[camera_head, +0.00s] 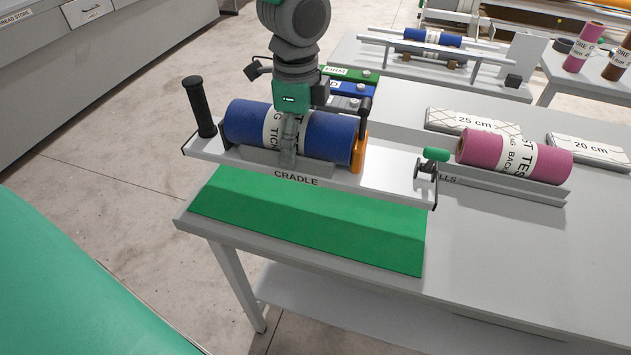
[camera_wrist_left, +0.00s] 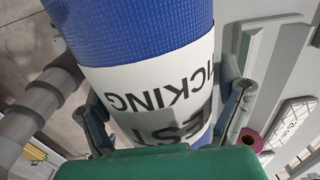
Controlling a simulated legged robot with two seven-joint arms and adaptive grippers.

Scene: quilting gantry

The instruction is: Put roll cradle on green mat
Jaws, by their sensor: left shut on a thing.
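The roll cradle (camera_head: 385,178) is a pale grey tray marked CRADLE, with black upright handles and a green-knobbed crank at its right end. The green mat (camera_head: 320,226) lies at the near left corner of the grey table, partly hidden behind the cradle. The cradle overlaps the mat's far edge; I cannot tell whether they touch. A blue roll (camera_head: 245,122) with a white label lies in the cradle. My left gripper (camera_head: 288,140) comes down from above and is shut on this roll, which fills the left wrist view (camera_wrist_left: 150,45). My right gripper is not in view.
A pink roll (camera_head: 480,148) lies in a grey holder right of the cradle. Flat pieces marked 25 cm (camera_head: 474,123) and 20 cm (camera_head: 590,150) lie behind it. The table's right front is clear. A large green surface (camera_head: 70,285) fills the lower left.

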